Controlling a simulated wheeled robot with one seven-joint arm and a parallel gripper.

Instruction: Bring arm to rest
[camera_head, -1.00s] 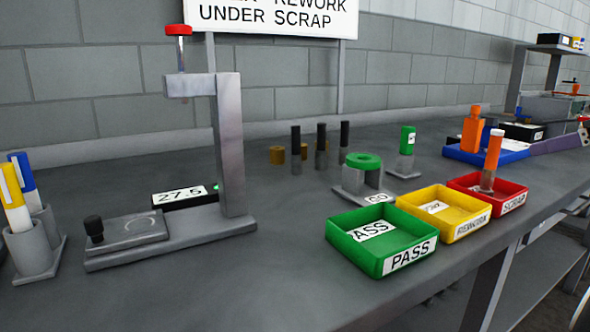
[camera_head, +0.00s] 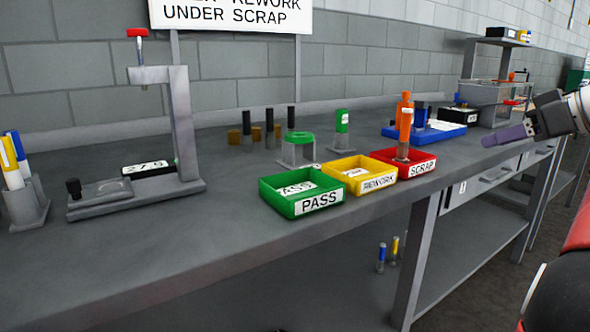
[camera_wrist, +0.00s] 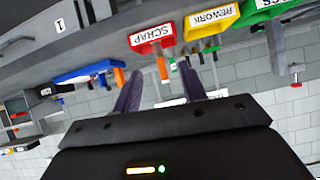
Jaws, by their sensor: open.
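My gripper (camera_head: 487,140) is at the right of the head view, in front of the bench's right part. Its dark purple fingers point left. In the wrist view my gripper (camera_wrist: 160,72) has its two fingers well apart, with nothing held between them. A part with an orange top and grey lower end (camera_head: 405,127) stands in the red SCRAP tray (camera_head: 424,164). The wrist view, turned over, shows the SCRAP tray (camera_wrist: 151,36) beyond the fingers.
The yellow REWORK tray (camera_head: 376,185) and green PASS tray (camera_head: 318,203) stand along the bench's front edge. A blue tray (camera_head: 440,133) lies behind the fingers. A gauge stand (camera_head: 183,130) and pen holder (camera_head: 32,205) are at left. The bench front has drawers (camera_head: 493,178).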

